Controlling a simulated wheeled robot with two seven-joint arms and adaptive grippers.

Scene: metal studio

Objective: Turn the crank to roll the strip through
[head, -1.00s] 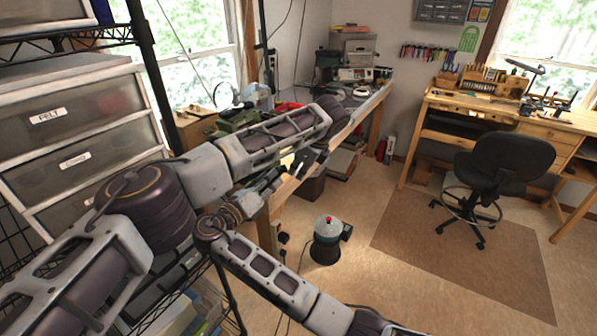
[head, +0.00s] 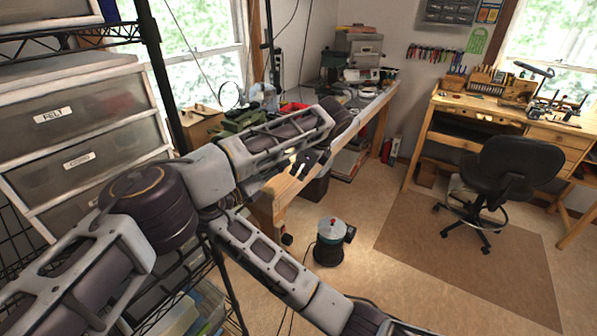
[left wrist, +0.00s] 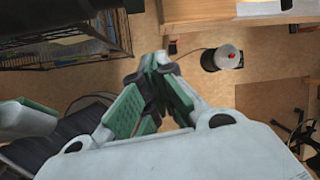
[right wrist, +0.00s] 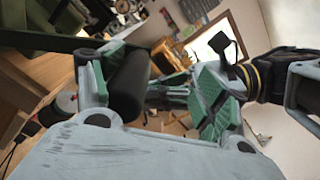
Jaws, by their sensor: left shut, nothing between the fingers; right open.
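In the right wrist view a dark cylinder (right wrist: 128,84), which looks like the crank's handle, lies between the spread fingers of my right gripper (right wrist: 158,92), close to the left-hand finger. A dark green bar (right wrist: 50,42) beside it may be the crank arm. A green object (head: 240,117) on the bench may be the rolling mill. I cannot make out the strip.
The wooden bench (head: 283,200) runs along the window wall, partly behind my arm. A grey pot with a red top (head: 329,245) stands on the floor. Drawers (head: 75,140) on a wire rack stand at the left. A chair (head: 508,165) and desk are at the right.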

